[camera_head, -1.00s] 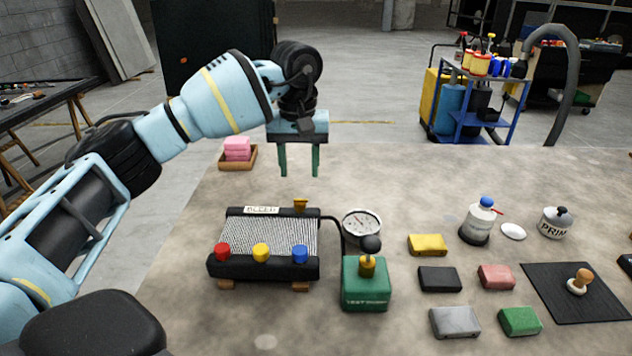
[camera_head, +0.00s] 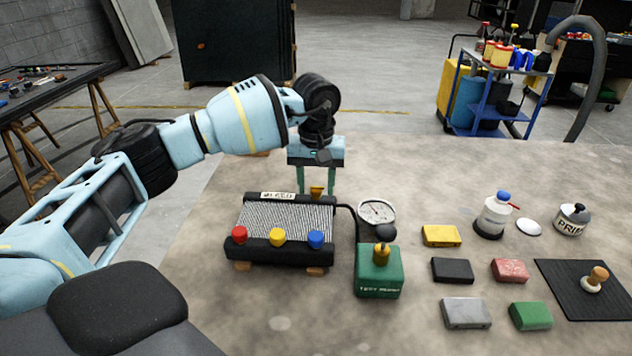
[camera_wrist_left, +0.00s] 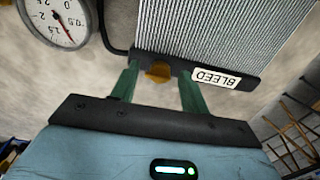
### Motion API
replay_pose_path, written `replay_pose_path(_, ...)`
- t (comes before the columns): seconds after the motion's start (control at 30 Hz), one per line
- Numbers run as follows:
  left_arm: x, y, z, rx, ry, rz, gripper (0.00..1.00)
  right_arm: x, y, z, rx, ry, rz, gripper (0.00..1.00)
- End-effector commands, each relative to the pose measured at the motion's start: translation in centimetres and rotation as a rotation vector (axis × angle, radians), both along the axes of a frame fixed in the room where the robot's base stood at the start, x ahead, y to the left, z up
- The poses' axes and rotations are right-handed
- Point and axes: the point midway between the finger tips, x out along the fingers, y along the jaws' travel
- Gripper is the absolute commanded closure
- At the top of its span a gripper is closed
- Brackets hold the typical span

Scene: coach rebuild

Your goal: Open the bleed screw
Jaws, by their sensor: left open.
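The bleed screw (camera_head: 317,192) is a small brass-yellow knob at the top right of a black-framed radiator (camera_head: 285,214). A white BLEED label (camera_head: 278,196) sits on the frame beside it. My left gripper (camera_head: 316,188) hangs fingers down at the screw, its green fingers apart. In the left wrist view the screw (camera_wrist_left: 158,72) shows between the two fingers, nearer the left one. The gripper (camera_wrist_left: 160,80) is open and holds nothing. Whether a finger touches the screw I cannot tell. My right gripper is not in view.
Red, yellow and blue caps (camera_head: 277,237) line the radiator's front. A hose runs to a green test pump (camera_head: 378,272) with a pressure gauge (camera_head: 377,213) behind it. Several coloured blocks (camera_head: 441,236), a bottle (camera_head: 493,216) and a black mat (camera_head: 583,290) occupy the right side.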

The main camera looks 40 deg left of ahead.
Motion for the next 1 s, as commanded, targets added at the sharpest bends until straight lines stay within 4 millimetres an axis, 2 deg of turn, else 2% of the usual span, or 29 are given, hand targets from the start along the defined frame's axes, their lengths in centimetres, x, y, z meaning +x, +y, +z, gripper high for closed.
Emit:
replay_pose_path(0.2, 0.00, 0.02, -0.02, 0.000, 0.000, 0.000, 0.56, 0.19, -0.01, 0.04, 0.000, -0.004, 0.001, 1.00)
replay_pose_path(0.5, -0.02, 0.08, 0.01, 0.001, 0.001, 0.001, 0.95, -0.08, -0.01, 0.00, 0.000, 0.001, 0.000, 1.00)
replay_pose_path(0.77, -0.04, 0.15, 0.05, 0.003, 0.002, 0.026, 0.95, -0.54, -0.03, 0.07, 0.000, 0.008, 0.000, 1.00)
replay_pose_path(1.0, -0.04, 0.21, 0.18, 0.003, 0.001, 0.143, 0.95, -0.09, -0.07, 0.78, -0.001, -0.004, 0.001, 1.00)
